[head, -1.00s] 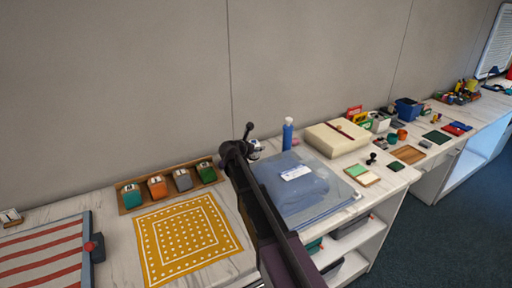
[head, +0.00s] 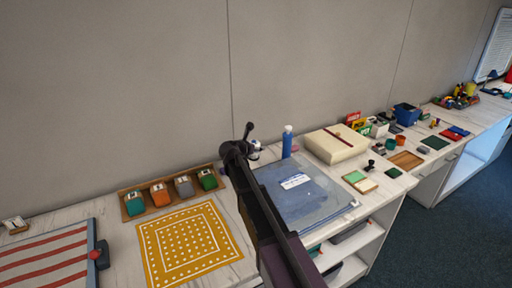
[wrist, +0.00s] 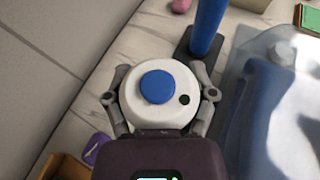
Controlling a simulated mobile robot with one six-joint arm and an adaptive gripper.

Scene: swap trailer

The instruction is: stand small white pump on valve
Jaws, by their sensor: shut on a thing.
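The small white pump (wrist: 148,116) is a round white body with a blue disc and a dark dot on its top. My gripper (wrist: 160,78) is shut on it, one finger on each side, in the wrist view. In the head view only a bit of the white pump (head: 255,146) shows past my dark arm. A clear round fitting (wrist: 283,52) on the blue bag may be the valve, right of my gripper in the wrist view. The bag (head: 310,206) lies flat on the counter with a white label. My gripper's underside is hidden.
A blue bottle-like cylinder (head: 287,142) stands on a dark base behind the bag, close right of my gripper. A cream box (head: 336,145) lies beyond. A yellow mat (head: 190,240) and a wooden rack (head: 213,173) of coloured blocks lie left. The wall is close behind.

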